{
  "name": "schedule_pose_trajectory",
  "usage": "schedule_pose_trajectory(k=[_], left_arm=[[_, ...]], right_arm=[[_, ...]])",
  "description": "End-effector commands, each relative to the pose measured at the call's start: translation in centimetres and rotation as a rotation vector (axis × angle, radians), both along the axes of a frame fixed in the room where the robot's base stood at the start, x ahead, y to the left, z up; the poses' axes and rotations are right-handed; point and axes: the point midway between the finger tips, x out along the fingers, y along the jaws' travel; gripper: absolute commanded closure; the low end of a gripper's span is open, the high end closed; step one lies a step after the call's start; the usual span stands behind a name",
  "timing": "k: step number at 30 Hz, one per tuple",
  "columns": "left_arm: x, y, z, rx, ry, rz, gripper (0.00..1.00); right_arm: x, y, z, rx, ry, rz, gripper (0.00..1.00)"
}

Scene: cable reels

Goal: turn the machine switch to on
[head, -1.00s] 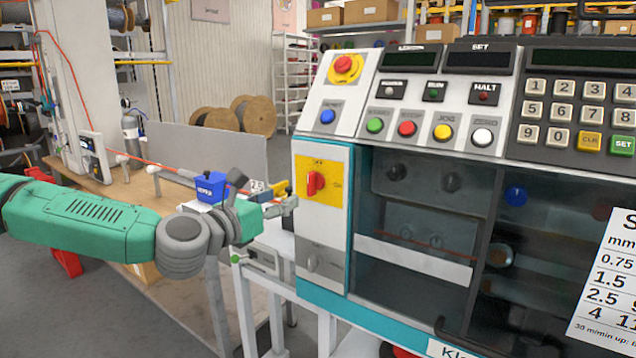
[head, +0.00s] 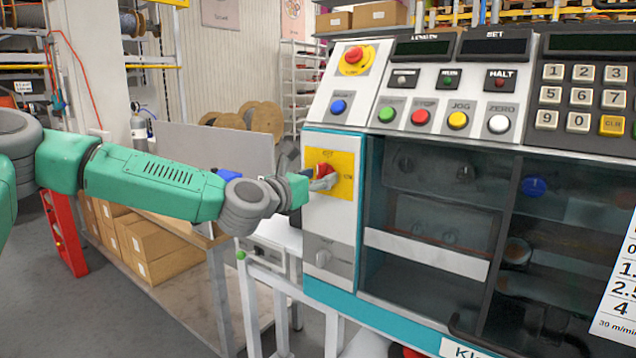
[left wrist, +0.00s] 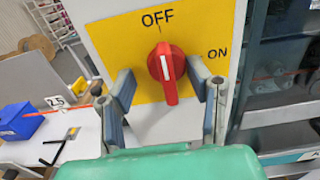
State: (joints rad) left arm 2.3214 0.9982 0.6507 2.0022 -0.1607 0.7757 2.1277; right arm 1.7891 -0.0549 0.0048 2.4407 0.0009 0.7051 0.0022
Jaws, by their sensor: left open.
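The red rotary switch (head: 325,169) sits on a yellow plate (head: 345,160) on the machine's white front panel. In the left wrist view the red knob (left wrist: 166,66) has a white line pointing up towards the word OFF; ON is printed to the right. My left gripper (head: 318,183) is at the switch. In the left wrist view its two fingers (left wrist: 163,88) are open, one on each side of the knob, with gaps between them and the knob. My right gripper is not in view.
A red emergency button (head: 354,55) and a blue button (head: 338,106) are above. A blue box (left wrist: 20,121) stands on the table at left. A dark transparent cover (head: 440,200) lies right of the panel.

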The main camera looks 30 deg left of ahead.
Motion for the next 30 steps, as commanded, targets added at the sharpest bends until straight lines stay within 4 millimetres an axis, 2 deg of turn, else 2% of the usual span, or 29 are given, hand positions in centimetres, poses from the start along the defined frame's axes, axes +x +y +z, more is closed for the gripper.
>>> schedule_pose_trajectory(k=[6, 9, 16, 20, 30], left_arm=[[0.0, -0.4, 0.2, 0.004, 0.000, 0.000, 0.55], [0.0, -0.4, 0.2, 0.004, 0.000, 0.000, 0.84], [0.0, -0.2, 0.1, 0.043, -0.003, -0.002, 0.84], [0.0, -0.1, 0.2, 0.249, -0.020, -0.002, 0.84], [0.0, -0.1, 0.2, 0.949, -0.074, -0.002, 0.84]], right_arm=[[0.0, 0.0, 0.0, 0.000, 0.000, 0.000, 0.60], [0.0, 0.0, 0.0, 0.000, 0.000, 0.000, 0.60], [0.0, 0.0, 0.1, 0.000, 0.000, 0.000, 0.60], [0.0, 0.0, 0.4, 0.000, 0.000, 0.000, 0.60], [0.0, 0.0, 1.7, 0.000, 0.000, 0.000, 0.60]])
